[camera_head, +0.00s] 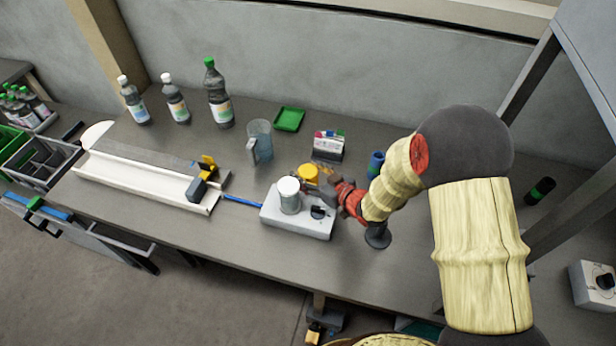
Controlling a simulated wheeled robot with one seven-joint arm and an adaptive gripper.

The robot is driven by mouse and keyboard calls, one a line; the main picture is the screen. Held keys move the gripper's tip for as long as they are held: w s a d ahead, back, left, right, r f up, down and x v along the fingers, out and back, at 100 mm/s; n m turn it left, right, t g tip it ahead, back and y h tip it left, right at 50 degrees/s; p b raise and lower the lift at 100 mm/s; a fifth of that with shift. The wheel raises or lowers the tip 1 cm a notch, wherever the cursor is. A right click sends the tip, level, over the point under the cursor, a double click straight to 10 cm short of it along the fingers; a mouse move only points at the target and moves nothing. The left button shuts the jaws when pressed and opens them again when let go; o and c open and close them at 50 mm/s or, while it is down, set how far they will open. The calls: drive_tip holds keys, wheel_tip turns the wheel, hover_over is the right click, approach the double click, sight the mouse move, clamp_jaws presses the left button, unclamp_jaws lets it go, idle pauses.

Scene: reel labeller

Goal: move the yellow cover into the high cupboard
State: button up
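A yellow round piece (308,174), which looks like the yellow cover, is at the back of a white-grey device (285,222) on the bench, behind a white-topped cylinder (289,196). My gripper (322,187) reaches in from the right, close beside the yellow piece and low over the device. Its fingers are small and partly blend with the yellow piece, so I cannot tell whether they touch it or are open or shut. Another yellow part (208,163) sits on the long white rail unit at left. A blue-grey cabinet (590,40), perhaps the high cupboard, is at the top right.
A clear jug (260,142), a green tray (289,119), a small box with coloured tops (328,146) and a blue cylinder (376,163) stand behind the device. Bottles (219,95) stand at back left. Dark posts (530,75) rise at right. The front bench strip is mostly clear.

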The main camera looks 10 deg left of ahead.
drive_tip(key=c, duration=0.6)
drive_tip(key=shift+c, duration=0.4)
